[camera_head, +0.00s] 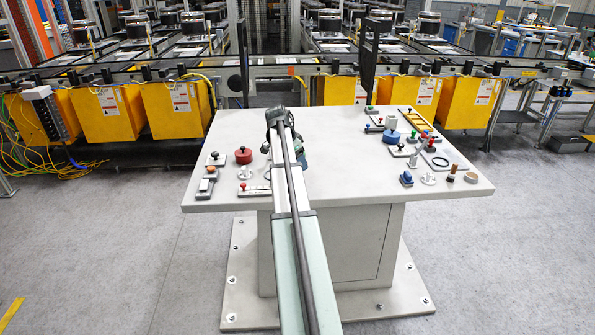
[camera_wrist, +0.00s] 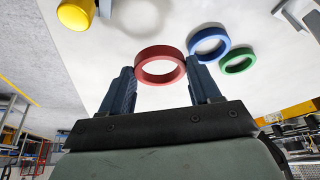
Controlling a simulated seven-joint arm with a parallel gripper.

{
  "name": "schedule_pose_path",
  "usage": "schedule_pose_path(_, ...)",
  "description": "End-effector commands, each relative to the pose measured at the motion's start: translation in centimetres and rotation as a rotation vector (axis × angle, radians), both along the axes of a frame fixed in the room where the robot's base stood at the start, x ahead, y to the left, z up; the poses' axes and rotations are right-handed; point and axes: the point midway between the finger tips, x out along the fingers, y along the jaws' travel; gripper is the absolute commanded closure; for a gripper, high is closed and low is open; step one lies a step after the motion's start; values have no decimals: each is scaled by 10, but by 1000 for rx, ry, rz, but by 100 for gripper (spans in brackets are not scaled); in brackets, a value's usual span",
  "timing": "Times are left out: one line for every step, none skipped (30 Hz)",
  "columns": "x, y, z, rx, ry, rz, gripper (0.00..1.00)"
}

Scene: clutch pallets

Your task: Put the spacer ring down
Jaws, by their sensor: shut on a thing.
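The spacer ring seems to be a thick red ring (camera_wrist: 159,80), seen in the wrist view between my two fingertips. My gripper (camera_wrist: 162,70) is shut on this ring, one finger at each side. The pale table surface (camera_wrist: 205,18) lies beyond the ring; I cannot tell whether the ring touches it. In the head view my gripper (camera_head: 287,150) is over the middle of the table (camera_head: 330,185), and my arm hides the held ring.
In the wrist view a blue ring (camera_wrist: 192,43) and a green ring (camera_wrist: 226,63) lie to the right, and a yellow round part (camera_wrist: 76,13) is upper left. In the head view, a red round part (camera_head: 243,155) is left of my gripper and several small parts crowd the right side; the table's front middle is clear.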

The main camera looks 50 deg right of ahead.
Motion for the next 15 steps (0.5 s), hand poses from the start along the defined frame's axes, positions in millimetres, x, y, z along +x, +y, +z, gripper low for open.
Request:
schedule_pose_path(0, 0, -4, 0, 0, 0, 66)
schedule_pose_path(0, 0, -6, 0, 0, 0, 66)
schedule_pose_path(0, 0, -8, 0, 0, 1, 66)
schedule_pose_path(0, 0, -10, 0, 1, 1, 66)
schedule_pose_path(0, 0, -12, 1, 1, 1, 66)
schedule_pose_path(0, 0, -16, 1, 1, 1, 66)
schedule_pose_path(0, 1, -19, 1, 1, 1, 66)
schedule_pose_path(0, 0, -23, 1, 1, 1, 66)
schedule_pose_path(0, 0, -28, 0, 1, 2, 66)
schedule_pose_path(0, 0, -32, 1, 1, 1, 66)
schedule_pose_path(0, 1, -35, 1, 1, 1, 66)
schedule_pose_path(0, 1, -40, 1, 1, 1, 66)
schedule_pose_path(0, 0, -42, 1, 1, 1, 66)
schedule_pose_path(0, 0, -43, 0, 1, 2, 66)
schedule_pose_path(0, 0, -43, 0, 1, 2, 66)
